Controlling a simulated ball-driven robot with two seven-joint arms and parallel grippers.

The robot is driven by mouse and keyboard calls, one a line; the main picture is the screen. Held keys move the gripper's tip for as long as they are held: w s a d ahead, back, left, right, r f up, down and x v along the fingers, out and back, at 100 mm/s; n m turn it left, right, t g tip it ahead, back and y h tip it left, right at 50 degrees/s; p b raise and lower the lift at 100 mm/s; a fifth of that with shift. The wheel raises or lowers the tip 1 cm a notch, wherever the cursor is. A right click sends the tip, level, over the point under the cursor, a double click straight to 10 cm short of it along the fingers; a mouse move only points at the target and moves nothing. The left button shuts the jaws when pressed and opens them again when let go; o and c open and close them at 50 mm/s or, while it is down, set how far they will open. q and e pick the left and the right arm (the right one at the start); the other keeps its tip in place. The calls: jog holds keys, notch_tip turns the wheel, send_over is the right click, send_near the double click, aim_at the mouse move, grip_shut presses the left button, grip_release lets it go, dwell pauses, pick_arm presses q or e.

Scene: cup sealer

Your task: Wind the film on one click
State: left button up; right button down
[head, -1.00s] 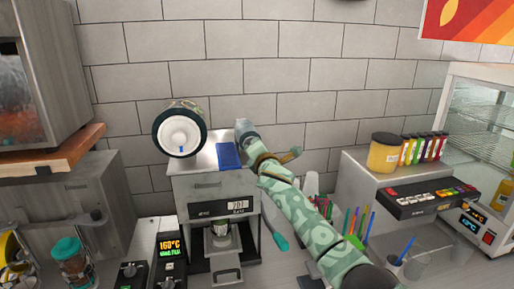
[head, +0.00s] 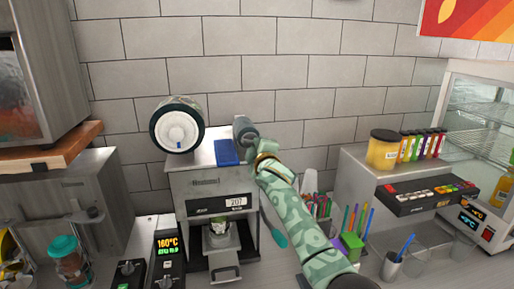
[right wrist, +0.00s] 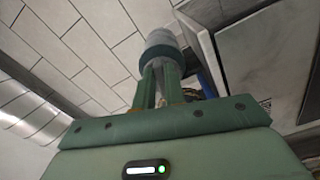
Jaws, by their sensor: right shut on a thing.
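The cup sealer (head: 186,182) stands against the wall, with the film roll (head: 178,128) on top and a small counter display on its front. A cup (head: 219,230) sits in its lower opening. A grey knob (head: 243,128) is at the sealer's upper right; it also shows in the right wrist view (right wrist: 161,45). My right gripper (head: 251,142) is shut on this knob, with its green fingers on either side of it in the right wrist view (right wrist: 158,72). My left gripper is not in view.
A 160°C control unit (head: 168,245) stands to the left. Pens, cups and a shelf with a yellow jar (head: 383,150) are right of my arm.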

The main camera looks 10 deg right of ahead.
jog(key=shift+f+m, duration=0.1)
jog(key=shift+m, duration=1)
jog(key=c, duration=1.5)
grip_release()
jog(key=shift+w+a+f, duration=0.1)
jog(key=shift+o, duration=0.2)
jog(key=s+b, duration=0.1)
jog(key=s, duration=1.5)
jog(key=shift+s, duration=0.2)
